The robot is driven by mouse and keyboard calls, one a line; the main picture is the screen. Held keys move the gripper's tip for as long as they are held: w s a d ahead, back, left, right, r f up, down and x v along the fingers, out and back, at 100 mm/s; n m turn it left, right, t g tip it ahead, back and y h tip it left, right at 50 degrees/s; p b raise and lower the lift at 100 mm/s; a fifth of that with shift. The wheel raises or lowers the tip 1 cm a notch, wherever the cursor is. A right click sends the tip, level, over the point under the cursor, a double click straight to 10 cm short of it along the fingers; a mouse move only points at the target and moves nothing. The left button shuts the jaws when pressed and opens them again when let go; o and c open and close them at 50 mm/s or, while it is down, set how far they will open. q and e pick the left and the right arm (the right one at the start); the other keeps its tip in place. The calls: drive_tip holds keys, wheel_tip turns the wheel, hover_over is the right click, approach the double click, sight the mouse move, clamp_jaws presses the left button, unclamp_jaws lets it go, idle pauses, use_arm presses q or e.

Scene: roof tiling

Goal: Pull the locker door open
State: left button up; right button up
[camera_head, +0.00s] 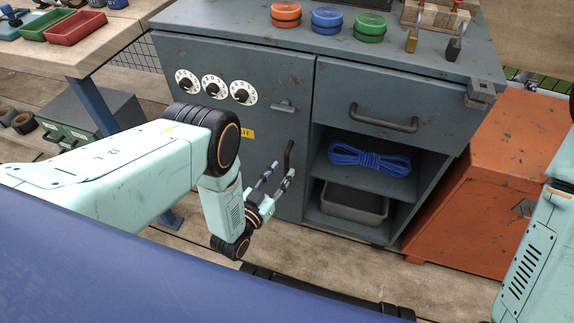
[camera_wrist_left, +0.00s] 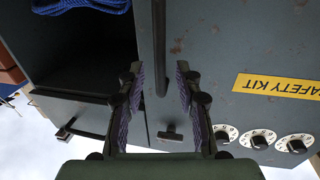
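The grey-blue locker door (camera_head: 225,120) fills the left half of the cabinet front and looks closed. It has a black vertical handle (camera_head: 289,156) low near its right edge, a small grey latch lever (camera_head: 284,106) and a yellow label, partly hidden by my arm. My left gripper (camera_head: 276,176) is open just in front of the handle. In the left wrist view the two fingers (camera_wrist_left: 159,80) stand apart, with the handle bar (camera_wrist_left: 161,50) showing in the gap between them. No contact is visible. My right arm shows at the right edge; its gripper is out of view.
Three white dials (camera_head: 213,87) are on the door. Right of it are a drawer (camera_head: 380,100) and open shelves with blue rope (camera_head: 368,158) and a grey bin (camera_head: 352,204). An orange crate (camera_head: 490,190) stands at right. A workbench with trays (camera_head: 75,28) is at left.

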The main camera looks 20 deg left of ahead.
sight(286, 167)
use_arm(q)
drive_tip(key=shift+b+x, duration=0.5)
drive_tip(key=shift+x, duration=1.45)
drive_tip(key=shift+c, duration=0.3)
clamp_jaws()
